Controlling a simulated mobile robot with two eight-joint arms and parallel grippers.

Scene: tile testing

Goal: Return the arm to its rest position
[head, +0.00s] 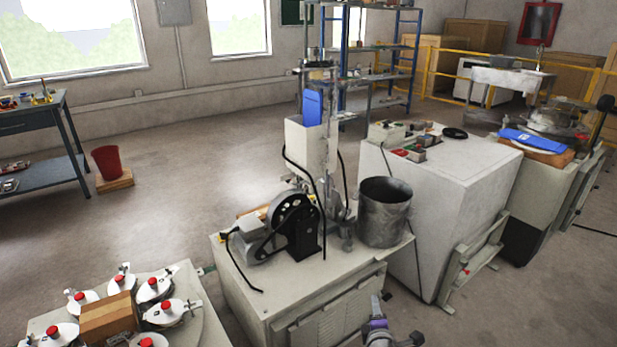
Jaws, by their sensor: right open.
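My right gripper (392,326) shows at the bottom edge, right of centre, small and partly cut off by the frame. It is grey with a purple part, and its jaws are open. I see nothing held in it. In the picture it lies in front of the lower right side of the grey machine bench (255,286). The rest of my right arm is out of the frame. My left gripper and left arm are not in view.
The bench carries a black-wheeled motor (293,222) and a metal bucket (386,212). A white cabinet (440,195) stands right of it. Open floor (190,165) lies behind.

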